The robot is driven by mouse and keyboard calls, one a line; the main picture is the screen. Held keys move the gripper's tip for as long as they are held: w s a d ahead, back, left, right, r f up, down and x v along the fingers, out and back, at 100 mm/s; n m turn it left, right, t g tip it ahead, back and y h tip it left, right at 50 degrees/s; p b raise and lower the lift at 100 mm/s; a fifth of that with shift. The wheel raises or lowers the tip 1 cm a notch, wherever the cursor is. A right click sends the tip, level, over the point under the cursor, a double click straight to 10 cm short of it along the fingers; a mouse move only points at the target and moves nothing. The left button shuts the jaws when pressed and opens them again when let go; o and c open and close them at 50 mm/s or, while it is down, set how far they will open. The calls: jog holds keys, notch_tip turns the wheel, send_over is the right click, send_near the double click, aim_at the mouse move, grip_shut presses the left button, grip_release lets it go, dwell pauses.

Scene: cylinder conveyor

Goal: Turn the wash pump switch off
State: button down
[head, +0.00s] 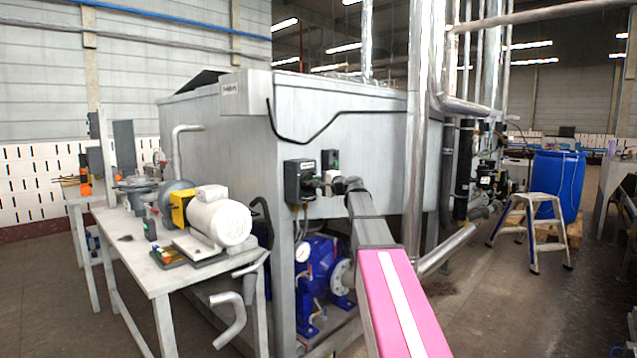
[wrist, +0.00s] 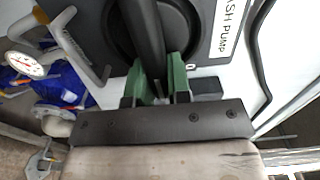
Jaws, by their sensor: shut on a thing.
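The wash pump switch is a dark box (head: 299,181) on the grey tank's side wall in the head view. In the wrist view its round black dial (wrist: 187,20) carries a long dark handle (wrist: 143,35). A white label reading "ASH PUMP" (wrist: 231,22) is beside it, its start cut off. My gripper (wrist: 160,76) has green fingers on both sides of the handle's lower end and is shut on it. A "0" mark shows just right of the right finger; other marks are hidden. In the head view my gripper (head: 334,183) reaches the box from the right.
A blue pump (head: 318,268) with a gauge sits below the switch. A bench (head: 135,262) with a white motor (head: 219,221) stands at left. A metal post (head: 415,130) rises right of the switch. A step stool (head: 531,215) and blue barrel (head: 558,184) stand farther right.

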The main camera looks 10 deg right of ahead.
jog(key=shift+f, duration=0.1)
dwell(0.5)
jog(key=c, duration=1.1)
grip_release()
jog(key=shift+o, duration=0.2)
jog(key=shift+s+d, duration=0.1)
jog(key=v, duration=1)
jog(key=shift+s+d, duration=0.15)
jog(key=shift+s, duration=0.1)
jog(key=shift+f, duration=0.1)
jog(key=s+a+f+n+g+h, duration=0.1)
jog(key=s+a+f+g, duration=0.15)
jog(key=f, duration=0.65)
jog(key=s+a+f+n+g+h, duration=0.1)
jog(key=s+a+f+n+g, duration=0.2)
jog(key=f, duration=0.7)
jog(key=s+a+f+g+h, duration=0.2)
jog(key=s+a+f, duration=0.15)
jog(key=f, duration=0.55)
jog(key=s+f+n+g+h, duration=0.6)
jog(key=s+f+g, duration=0.1)
jog(key=s+f, duration=1.4)
jog(key=shift+d+f+n+h, duration=0.2)
jog(key=shift+f+n+h, duration=0.1)
jog(key=shift+f, duration=0.6)
